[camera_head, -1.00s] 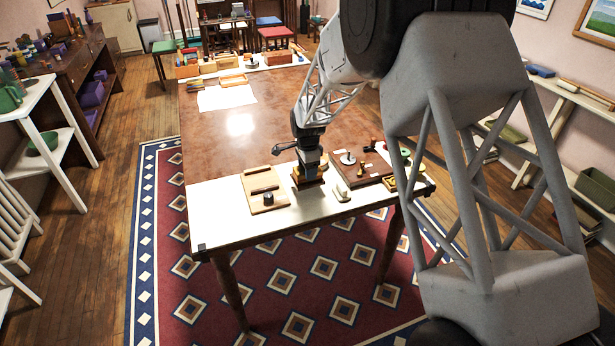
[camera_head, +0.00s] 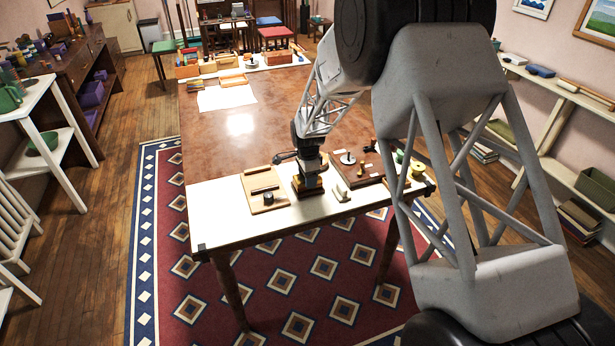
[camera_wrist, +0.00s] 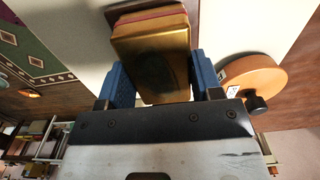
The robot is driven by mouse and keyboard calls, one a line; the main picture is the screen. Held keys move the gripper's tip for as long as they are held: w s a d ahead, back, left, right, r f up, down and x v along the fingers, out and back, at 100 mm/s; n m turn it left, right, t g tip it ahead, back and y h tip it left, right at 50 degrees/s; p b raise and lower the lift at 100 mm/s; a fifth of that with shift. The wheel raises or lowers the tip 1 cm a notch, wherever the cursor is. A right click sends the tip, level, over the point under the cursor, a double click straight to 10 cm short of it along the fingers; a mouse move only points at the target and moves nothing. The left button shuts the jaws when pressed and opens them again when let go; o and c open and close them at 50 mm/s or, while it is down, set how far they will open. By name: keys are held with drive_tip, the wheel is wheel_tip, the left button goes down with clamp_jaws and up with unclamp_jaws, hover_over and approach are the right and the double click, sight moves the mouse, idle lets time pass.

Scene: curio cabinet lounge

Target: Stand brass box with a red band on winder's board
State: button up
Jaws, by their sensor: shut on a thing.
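My gripper (camera_wrist: 154,92) is shut on the brass box (camera_wrist: 152,62), with a blue finger on each side of it. A dark red band (camera_wrist: 146,16) shows near its far end in the wrist view. In the head view my gripper (camera_head: 311,174) is low over the white front strip of the table, with a bit of brass showing below it. A dark brown patch lies under it; I cannot tell whether the box touches it. A pale wooden board (camera_head: 257,205) lies just left and a brown board (camera_head: 371,177) just right. I cannot tell which is the winder's board.
The pale board carries a dark bar and a small dark cylinder (camera_head: 268,198). A cream piece (camera_head: 341,191) stands close right of my gripper. A round wooden disc with a black knob (camera_wrist: 254,80) shows in the wrist view. The middle of the table (camera_head: 235,150) is clear.

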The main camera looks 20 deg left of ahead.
drive_tip(key=o, duration=1.3)
wheel_tip(320, 180, up, 12)
drive_tip(key=shift+r, duration=0.1)
idle(0.3)
idle(0.4)
